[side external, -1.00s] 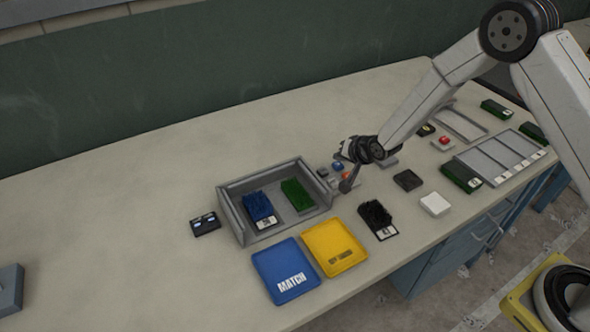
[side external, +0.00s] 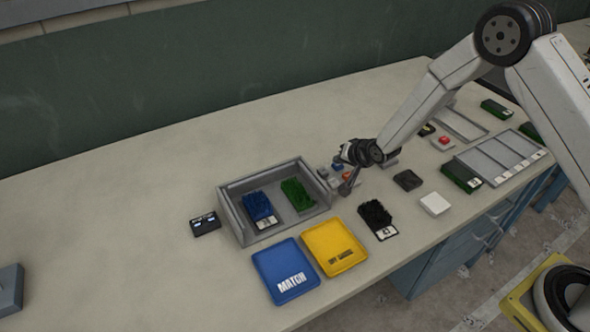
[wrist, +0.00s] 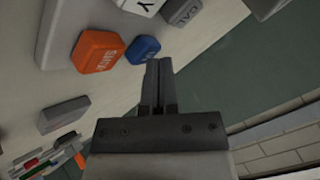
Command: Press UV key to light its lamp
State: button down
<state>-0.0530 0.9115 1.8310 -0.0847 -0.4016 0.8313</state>
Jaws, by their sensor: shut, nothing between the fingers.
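My gripper (wrist: 156,88) is shut and empty in the wrist view, its fingertips close beside a small blue key (wrist: 143,48). The lettering on the blue key is too small to read, so I cannot tell which key is UV. An orange key (wrist: 97,51) sits left of it, with a white key (wrist: 140,7) and a grey key marked CAL (wrist: 183,12) above. In the side view my gripper (side external: 346,190) points down beside the key cluster, where the blue key (side external: 337,167) shows. Contact with a key cannot be told. I cannot make out a lamp.
A grey open box (side external: 225,210) holds blue and green turf samples left of the keys. A blue MATCH tray (side external: 270,268) and a yellow tray (side external: 335,236) lie in front. A black turf sample (side external: 376,215) and white block (side external: 434,204) stand right. A dark display unit (side external: 205,223) sits left.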

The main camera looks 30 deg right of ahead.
aim_at(340, 166)
jog(key=shift+f, duration=0.25)
dwell(0.4)
jog(key=shift+r, duration=0.7)
jog(key=shift+r, duration=0.1)
jog(key=shift+r, duration=2.95)
